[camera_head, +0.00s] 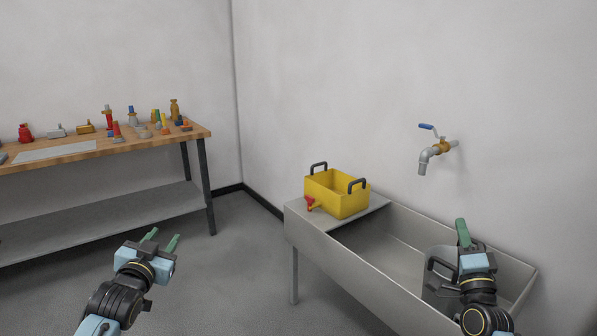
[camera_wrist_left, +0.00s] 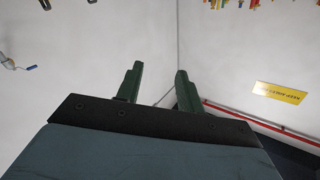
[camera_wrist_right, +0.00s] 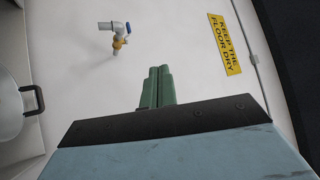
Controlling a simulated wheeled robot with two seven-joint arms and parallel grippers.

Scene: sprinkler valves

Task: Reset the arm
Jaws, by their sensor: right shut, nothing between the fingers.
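My left gripper (camera_head: 162,242) is in the lower left of the head view, above the floor and away from the bench and sink. Its two green fingers are apart and empty, and they also show apart in the left wrist view (camera_wrist_left: 158,85). My right gripper (camera_head: 463,233) is at the lower right of the head view, in front of the sink basin. Its green fingers are together with nothing between them, as the right wrist view (camera_wrist_right: 158,85) shows. It covers part of a grey pot with a dark handle (camera_head: 437,275) in the basin.
A metal sink (camera_head: 345,262) stands at the right, with a yellow box with black handles (camera_head: 335,197) on its left ledge. A wall tap with a blue lever (camera_head: 428,155) is above it. A wooden bench (camera_head: 160,141) with several valves stands at the left. The floor between is clear.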

